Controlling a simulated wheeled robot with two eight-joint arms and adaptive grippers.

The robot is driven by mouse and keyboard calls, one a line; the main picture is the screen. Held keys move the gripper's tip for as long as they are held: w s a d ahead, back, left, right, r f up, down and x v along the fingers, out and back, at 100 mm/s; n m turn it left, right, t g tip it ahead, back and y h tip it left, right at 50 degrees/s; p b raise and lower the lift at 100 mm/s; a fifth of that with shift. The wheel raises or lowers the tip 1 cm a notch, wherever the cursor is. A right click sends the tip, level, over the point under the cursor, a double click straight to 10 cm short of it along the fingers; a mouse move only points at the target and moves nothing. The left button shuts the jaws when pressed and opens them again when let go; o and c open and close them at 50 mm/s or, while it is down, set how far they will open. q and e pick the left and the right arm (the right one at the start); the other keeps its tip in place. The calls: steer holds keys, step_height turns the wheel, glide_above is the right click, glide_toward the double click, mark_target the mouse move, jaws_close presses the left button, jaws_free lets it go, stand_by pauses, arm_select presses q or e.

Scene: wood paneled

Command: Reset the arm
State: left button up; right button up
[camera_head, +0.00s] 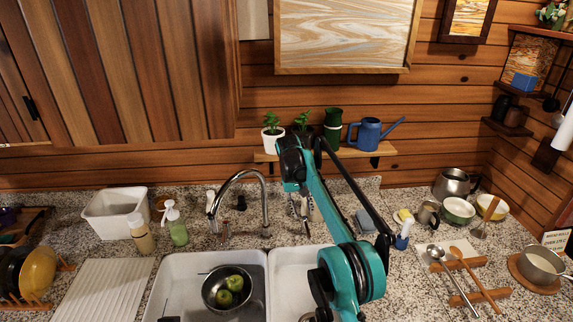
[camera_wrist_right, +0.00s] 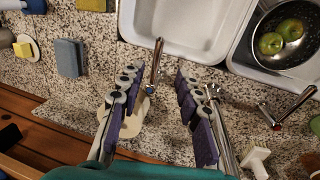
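My right arm, teal and black, rises from the bottom of the head view and bends over in front of the plant shelf. Its right gripper (camera_head: 303,207) hangs down behind the sink, partly hidden by the arm. In the right wrist view the right gripper (camera_wrist_right: 160,108) shows two fingers with purple pads, spread apart with nothing held between them. A pale round-based item (camera_wrist_right: 128,125) lies below the fingers, partly covered by one.
The chrome faucet (camera_head: 240,178) stands left of the right gripper. The white sink (camera_head: 180,275) holds a bowl (camera_head: 215,300) of green apples. Potted plants and a blue watering can (camera_head: 368,134) stand on the wooden shelf (camera_head: 345,153). Bottles, pots and utensils line the counter.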

steer(key=s+d+r+t+y+b, duration=0.1)
steer(key=s+d+r+t+b, duration=0.15)
steer(key=s, duration=0.75)
steer(key=s+d+r+t+b, duration=0.1)
steer(key=s+d+r+b, duration=0.15)
steer(key=s, duration=0.75)
steer(key=s+f+t+b, duration=0.2)
steer(key=s+f, duration=0.4)
steer(key=s, duration=0.3)
steer(key=s+f+t+y+b, duration=0.1)
steer(key=s+f+b, duration=0.2)
steer(key=s+f, duration=0.4)
steer(key=s, duration=0.3)
steer(key=shift+s+d+f+t, duration=0.15)
steer(key=shift+f+t, duration=0.15)
steer(key=shift+t, duration=0.05)
